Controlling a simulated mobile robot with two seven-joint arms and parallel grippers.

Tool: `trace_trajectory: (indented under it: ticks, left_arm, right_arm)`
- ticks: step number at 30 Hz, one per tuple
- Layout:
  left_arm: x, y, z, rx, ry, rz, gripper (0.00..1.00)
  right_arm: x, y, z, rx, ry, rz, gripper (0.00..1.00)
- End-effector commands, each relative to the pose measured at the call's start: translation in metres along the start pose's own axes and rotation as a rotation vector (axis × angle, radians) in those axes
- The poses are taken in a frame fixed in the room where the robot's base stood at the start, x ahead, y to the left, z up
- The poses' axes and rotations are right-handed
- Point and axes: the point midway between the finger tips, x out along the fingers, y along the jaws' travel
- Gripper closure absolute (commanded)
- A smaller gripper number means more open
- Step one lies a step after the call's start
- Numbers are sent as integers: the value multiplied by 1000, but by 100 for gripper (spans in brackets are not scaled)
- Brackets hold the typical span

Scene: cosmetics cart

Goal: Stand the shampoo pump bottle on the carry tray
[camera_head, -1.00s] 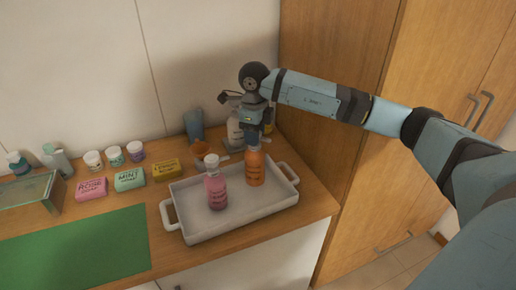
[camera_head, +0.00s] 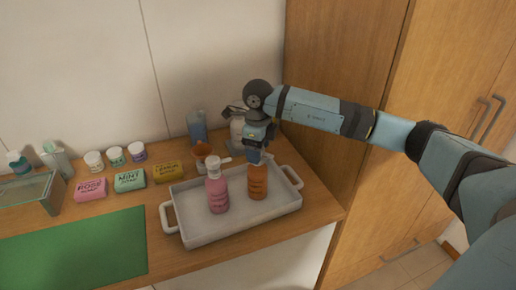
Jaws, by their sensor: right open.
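An orange pump bottle (camera_head: 257,183) stands upright on the white carry tray (camera_head: 203,237), right of its middle. A pink pump bottle (camera_head: 217,196) with a white pump head stands upright just left of it on the tray. I cannot read either label to tell which one is the shampoo. My right gripper (camera_head: 259,149) is open, pointing down at the top of the orange bottle, and partly hides its pump head. Whether the fingers touch it I cannot tell. My left gripper is not in view.
Lemon (camera_head: 167,173), mint (camera_head: 129,180) and rose (camera_head: 91,189) soaps lie to the left. A green mat (camera_head: 75,245) covers the front left. A wooden cabinet (camera_head: 325,80) stands right.

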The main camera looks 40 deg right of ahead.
Motion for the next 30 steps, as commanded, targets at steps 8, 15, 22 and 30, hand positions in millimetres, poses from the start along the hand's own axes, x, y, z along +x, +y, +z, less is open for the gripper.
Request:
trace_trajectory:
  ticks: [8,15,22,30]
  left_arm:
    - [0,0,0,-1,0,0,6]
    - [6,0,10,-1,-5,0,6]
    - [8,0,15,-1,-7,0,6]
    - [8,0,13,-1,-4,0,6]
  right_arm:
    - [-22,-1,1,0,-3,-3,34]
    - [-74,0,1,0,-4,-3,34]
    - [-112,0,1,-1,-2,-1,34]
    - [-124,0,0,-1,0,0,34]
